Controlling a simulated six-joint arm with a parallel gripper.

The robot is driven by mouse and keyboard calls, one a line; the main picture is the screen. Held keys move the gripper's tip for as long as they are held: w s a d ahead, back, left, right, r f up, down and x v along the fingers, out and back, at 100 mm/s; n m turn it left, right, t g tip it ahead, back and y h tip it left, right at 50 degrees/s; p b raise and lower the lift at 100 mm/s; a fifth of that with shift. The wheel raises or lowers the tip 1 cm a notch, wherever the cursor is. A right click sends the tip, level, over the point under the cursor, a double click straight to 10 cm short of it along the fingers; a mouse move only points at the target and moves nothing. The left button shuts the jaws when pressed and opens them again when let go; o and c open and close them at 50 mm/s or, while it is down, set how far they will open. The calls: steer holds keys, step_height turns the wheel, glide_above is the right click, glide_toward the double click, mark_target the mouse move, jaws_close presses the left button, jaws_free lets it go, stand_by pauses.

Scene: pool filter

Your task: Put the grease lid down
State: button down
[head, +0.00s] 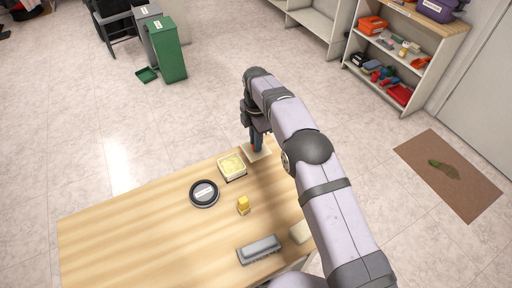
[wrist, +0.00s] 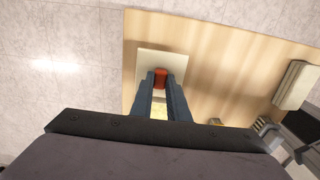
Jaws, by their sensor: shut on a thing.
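The grease lid is a flat cream square with a red-orange grip (wrist: 161,77) on top. My gripper (wrist: 160,82) points down and is shut on that grip. In the head view the lid (head: 262,153) is at the table's far edge, partly hidden by my gripper (head: 256,146). I cannot tell whether the lid touches the tabletop or hangs just above it. An uncovered square tub with pale yellow grease (head: 232,165) stands to its left, nearer the camera. Some of the yellow shows between my fingers in the wrist view.
The wooden table (head: 130,225) also holds a black round tin (head: 204,193), a small yellow object (head: 243,205), a grey ridged block (head: 259,249) and a cream block (head: 300,232). The table's left part is clear. Green (head: 168,52) and grey bins and a shelf (head: 400,60) stand beyond.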

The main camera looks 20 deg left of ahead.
steer(key=shift+f+p, duration=0.55)
steer(key=shift+f, duration=1.35)
steer(key=shift+f, duration=0.2)
steer(key=c, duration=1.7)
jaws_free()
steer(key=shift+r, duration=0.1)
step_height(320, 180, up, 12)
steer(key=shift+r+b, duration=0.15)
steer(key=shift+b, duration=0.8)
steer(key=shift+d, duration=0.1)
